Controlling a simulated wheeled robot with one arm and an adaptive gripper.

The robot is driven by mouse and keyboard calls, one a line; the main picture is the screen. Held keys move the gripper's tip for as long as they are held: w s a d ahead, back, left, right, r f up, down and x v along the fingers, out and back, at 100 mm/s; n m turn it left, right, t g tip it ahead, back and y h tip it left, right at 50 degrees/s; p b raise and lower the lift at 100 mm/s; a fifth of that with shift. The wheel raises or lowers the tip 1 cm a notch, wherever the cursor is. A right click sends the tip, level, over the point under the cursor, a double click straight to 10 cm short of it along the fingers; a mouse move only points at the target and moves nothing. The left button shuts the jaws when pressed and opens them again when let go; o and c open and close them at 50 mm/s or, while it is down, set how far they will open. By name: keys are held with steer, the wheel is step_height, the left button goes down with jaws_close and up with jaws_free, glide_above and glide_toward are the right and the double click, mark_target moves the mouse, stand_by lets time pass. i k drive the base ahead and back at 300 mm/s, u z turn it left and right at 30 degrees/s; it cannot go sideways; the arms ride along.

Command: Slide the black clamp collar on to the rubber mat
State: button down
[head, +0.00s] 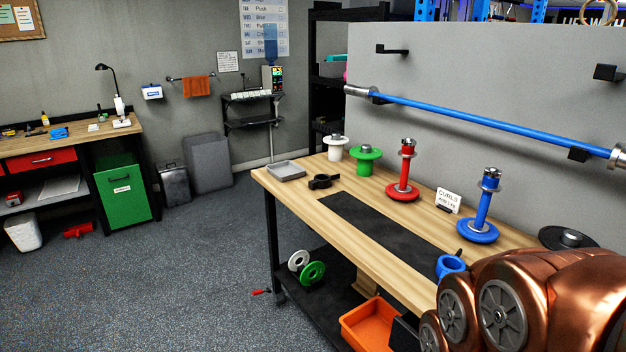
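The black clamp collar (323,182) lies on the bare wood of the workbench (283,190), near its far left end. It is a dark ring with a lug. It lies just beyond the far left end of the rubber mat (375,225), apart from it. The mat is a long flat black strip along the bench, and its near right end is hidden behind my copper-coloured arm. My arm fills the lower right corner. My gripper does not show.
A grey tray (287,171) sits left of the collar. Behind the mat stand white (336,148), green (366,160), red (404,180) and blue (480,222) weights, and a sign (448,200). A blue ring-shaped piece (450,266) sits near my arm. The mat's visible surface is clear.

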mark_target(320, 182)
steer(key=u, duration=0.7)
steer(key=i, duration=2.75)
steer(key=z, duration=0.3)
